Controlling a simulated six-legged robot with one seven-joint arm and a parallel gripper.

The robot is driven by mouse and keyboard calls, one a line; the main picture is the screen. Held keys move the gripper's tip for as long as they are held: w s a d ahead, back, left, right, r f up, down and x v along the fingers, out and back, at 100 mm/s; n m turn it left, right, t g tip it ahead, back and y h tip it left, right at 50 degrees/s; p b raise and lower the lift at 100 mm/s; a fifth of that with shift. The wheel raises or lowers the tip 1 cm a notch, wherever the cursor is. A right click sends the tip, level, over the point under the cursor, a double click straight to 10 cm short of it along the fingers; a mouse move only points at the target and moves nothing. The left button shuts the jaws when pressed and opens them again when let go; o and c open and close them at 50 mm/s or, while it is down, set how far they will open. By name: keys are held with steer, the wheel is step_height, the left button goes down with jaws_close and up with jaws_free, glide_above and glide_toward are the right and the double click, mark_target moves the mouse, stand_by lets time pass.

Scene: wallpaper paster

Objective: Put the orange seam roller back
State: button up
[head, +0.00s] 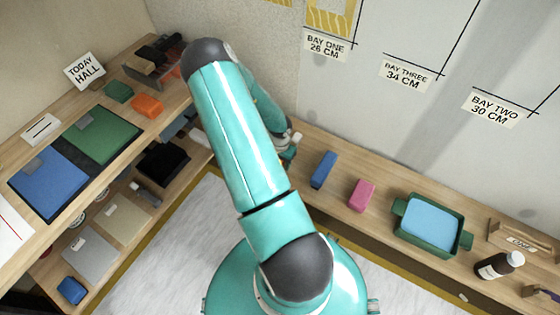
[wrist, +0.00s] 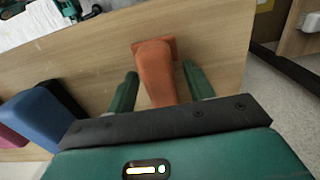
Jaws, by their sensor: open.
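In the wrist view, the orange seam roller (wrist: 156,72) stands on the wooden shelf between my gripper's (wrist: 160,76) two green fingers. The fingers are open, with a small gap visible on each side of it. In the head view, my gripper (head: 291,148) is at the left end of the right-hand shelf, partly hidden by my arm. The roller cannot be made out there. A blue block-like tool (head: 323,169) and a pink one (head: 362,194) stand in a row beside it.
The right shelf (head: 390,218) also holds a green tray (head: 462,240) with a blue pad and a brown bottle (head: 500,265). The left shelf carries an orange block (head: 147,105), a green block (head: 118,92), blue and green folders, and a TODAY HALL card (head: 85,71).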

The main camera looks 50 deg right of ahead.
step_height(320, 180, up, 14)
steer(key=shift+d, duration=0.25)
steer(key=w+a+r+n+t+y, duration=0.1)
steer(key=w+a+r+n, duration=0.3)
steer(key=a+r, duration=0.6)
steer(key=w+a+r+n+t+y, duration=0.1)
steer(key=w+a+r+n+t, duration=0.3)
steer(key=a+r, duration=0.65)
steer(key=s+a+r+n+h, duration=0.2)
steer(key=s+a+r+n, duration=0.7)
steer(key=a+r, duration=0.6)
steer(key=shift+s+a+r+t, duration=0.15)
steer(key=shift+s+a+t, duration=0.25)
steer(key=shift+s, duration=0.55)
steer(key=shift+a, duration=0.1)
steer(key=c, duration=0.3)
steer(key=shift+c, duration=0.2)
